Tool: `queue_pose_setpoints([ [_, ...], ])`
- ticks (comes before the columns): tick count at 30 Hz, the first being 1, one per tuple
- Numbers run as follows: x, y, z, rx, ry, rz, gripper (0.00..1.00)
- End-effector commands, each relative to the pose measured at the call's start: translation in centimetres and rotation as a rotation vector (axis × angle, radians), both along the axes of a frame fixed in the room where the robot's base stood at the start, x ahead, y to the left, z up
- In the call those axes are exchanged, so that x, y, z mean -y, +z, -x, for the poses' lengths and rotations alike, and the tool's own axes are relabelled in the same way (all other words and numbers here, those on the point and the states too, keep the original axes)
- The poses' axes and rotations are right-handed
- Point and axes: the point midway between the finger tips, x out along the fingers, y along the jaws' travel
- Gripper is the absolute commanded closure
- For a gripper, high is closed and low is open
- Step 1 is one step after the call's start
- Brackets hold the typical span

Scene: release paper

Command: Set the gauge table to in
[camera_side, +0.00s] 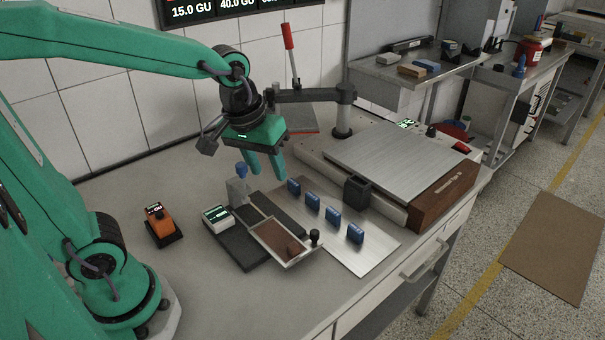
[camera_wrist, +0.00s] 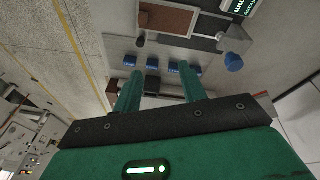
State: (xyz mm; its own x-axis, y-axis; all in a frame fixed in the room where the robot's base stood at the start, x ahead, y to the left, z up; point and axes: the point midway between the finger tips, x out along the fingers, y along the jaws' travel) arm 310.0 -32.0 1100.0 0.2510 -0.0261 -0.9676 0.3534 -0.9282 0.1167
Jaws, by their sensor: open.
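The gauge table (camera_side: 270,239) is a pale-rimmed tray with a brown surface, lying at the right of a dark base (camera_side: 243,247) and reaching out past its end. A small brown block (camera_side: 294,248) lies on it and a black knob (camera_side: 315,237) stands at its outer corner. The gauge's lit display (camera_side: 217,217) and blue-topped post (camera_side: 240,184) stand beside it. The wrist view shows the table (camera_wrist: 167,19), its black knob (camera_wrist: 140,40) and the blue top (camera_wrist: 234,62). My gripper (camera_side: 267,173) is open and empty, above and behind the gauge, apart from it.
Several blue blocks (camera_side: 312,200) stand in a row on a metal plate (camera_side: 368,250). A black cup (camera_side: 357,190) and a large metal-topped machine (camera_side: 390,157) stand right. An orange device (camera_side: 160,225) is at left. The front left bench is clear.

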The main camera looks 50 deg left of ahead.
Motion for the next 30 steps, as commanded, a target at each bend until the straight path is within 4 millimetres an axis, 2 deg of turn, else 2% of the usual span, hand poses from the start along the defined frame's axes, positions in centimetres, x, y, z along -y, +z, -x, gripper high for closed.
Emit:
queue_pose_setpoints([
  [6,1.6,-2.6,-3.0,-0.091,0.125,0.024,0.58],
  [15,3.9,-6.9,-6.3,-0.200,0.299,0.032,0.58],
  [22,5.0,-9.3,-7.6,-0.247,0.387,0.027,0.58],
  [30,5.3,-9.8,-7.9,-0.256,0.407,0.026,0.58],
])
